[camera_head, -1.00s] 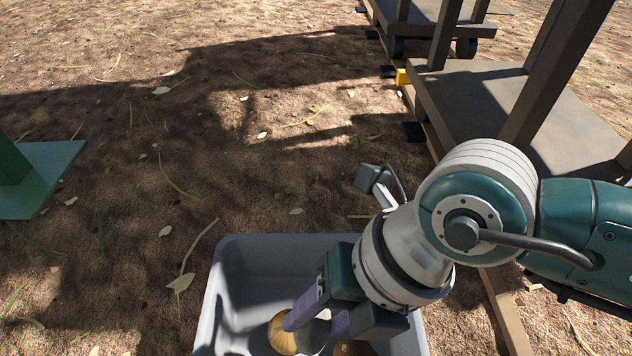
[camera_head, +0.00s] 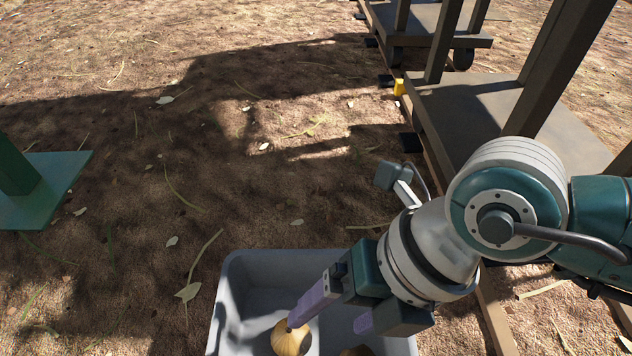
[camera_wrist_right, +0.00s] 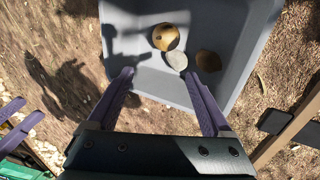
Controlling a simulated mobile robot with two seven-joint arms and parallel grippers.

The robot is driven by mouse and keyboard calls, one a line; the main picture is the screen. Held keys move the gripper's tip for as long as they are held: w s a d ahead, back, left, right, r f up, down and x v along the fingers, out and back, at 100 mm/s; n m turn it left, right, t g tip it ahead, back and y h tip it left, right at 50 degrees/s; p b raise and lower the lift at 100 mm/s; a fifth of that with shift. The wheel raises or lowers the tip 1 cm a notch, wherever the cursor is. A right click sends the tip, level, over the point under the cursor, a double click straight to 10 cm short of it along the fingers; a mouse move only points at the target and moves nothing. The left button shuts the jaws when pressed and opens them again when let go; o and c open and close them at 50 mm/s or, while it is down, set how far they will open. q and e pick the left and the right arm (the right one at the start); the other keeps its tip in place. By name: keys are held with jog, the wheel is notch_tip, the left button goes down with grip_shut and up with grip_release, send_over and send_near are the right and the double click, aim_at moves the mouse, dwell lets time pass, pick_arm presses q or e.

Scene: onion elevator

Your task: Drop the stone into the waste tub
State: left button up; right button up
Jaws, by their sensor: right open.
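The waste tub (camera_head: 236,290) is a grey open box on the ground at the bottom of the head view; it also shows in the right wrist view (camera_wrist_right: 235,20). A pale grey stone (camera_wrist_right: 176,60) lies on its floor in the wrist view, close to a golden onion (camera_wrist_right: 165,37) and a dark brown round item (camera_wrist_right: 208,61). The golden onion also shows in the head view (camera_head: 291,338), where I cannot make out the stone. My right gripper (camera_head: 327,324) is over the tub, its purple fingers apart and empty, with the stone beyond the fingertips (camera_wrist_right: 158,74).
Wooden carts (camera_head: 470,110) with posts stand on a rail at the right. A green platform (camera_head: 50,190) is at the left edge. The leaf-strewn ground (camera_head: 120,120) between them is clear.

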pick_arm(q)
notch_tip(320, 180, up, 5)
jog(key=p, duration=0.3)
jog(key=shift+d+f, duration=0.1)
jog(key=shift+d, duration=0.05)
pick_arm(e)
jog(key=v, duration=0.5)
jog(key=shift+d+r, duration=0.15)
jog(key=shift+r, duration=0.1)
